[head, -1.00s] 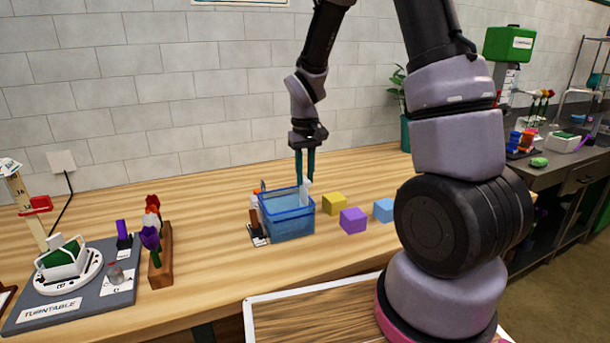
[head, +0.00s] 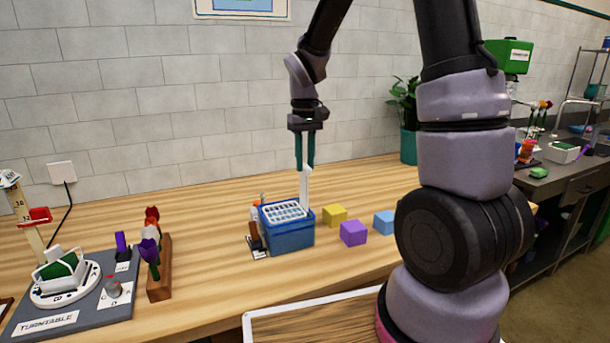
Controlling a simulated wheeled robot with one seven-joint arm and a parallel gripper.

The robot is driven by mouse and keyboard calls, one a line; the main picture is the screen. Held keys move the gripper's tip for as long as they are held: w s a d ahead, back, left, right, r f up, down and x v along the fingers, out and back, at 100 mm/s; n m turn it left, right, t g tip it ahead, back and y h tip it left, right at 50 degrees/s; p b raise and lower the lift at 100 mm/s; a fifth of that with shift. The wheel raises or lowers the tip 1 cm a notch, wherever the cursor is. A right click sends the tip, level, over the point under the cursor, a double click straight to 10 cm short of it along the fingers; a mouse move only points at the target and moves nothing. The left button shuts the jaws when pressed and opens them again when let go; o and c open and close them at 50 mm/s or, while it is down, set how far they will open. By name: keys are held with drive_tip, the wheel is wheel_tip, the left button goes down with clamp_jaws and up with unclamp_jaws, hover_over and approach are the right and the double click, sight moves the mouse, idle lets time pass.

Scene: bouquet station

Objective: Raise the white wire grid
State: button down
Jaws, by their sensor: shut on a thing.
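The white wire grid (head: 285,211) shows level at the top of the blue bin (head: 292,238), within its rim. A white upright handle (head: 304,190) stands at the grid's right side and reaches up to my gripper. My gripper (head: 305,168) points down above the bin's right part, with its teal fingers shut on the top of this handle. What lies under the grid inside the bin is hidden.
Yellow (head: 334,215), purple (head: 353,232) and light blue (head: 384,222) cubes lie right of the bin. A small dark stand (head: 256,238) is close on its left. A flower rack (head: 160,270) and turntable (head: 66,278) stand further left.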

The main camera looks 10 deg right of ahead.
drive_tip(key=shift+w+r, duration=0.1)
drive_tip(key=shift+r, duration=0.15)
drive_tip(key=c, duration=0.7)
unclamp_jaws()
wheel_tip(320, 180, up, 11)
drive_tip(key=shift+f, duration=0.1)
drive_tip(key=s+d+r+m+t, duration=0.2)
drive_tip(key=s, duration=0.4)
drive_tip(key=s+d+r+m+t+y, duration=0.1)
drive_tip(key=s+d+r+m+t, duration=0.1)
drive_tip(key=s, duration=0.4)
drive_tip(key=s+d+r+m+t+y, duration=0.1)
drive_tip(key=s+r+m+t, duration=0.1)
drive_tip(key=s, duration=0.4)
drive_tip(key=shift+s+d+r+t, duration=0.1)
drive_tip(key=shift+d+r+t, duration=0.15)
drive_tip(key=shift+r, duration=0.2)
drive_tip(key=shift+d+r+t, duration=0.15)
drive_tip(key=shift+r+t, duration=0.2)
drive_tip(key=shift+r, duration=0.1)
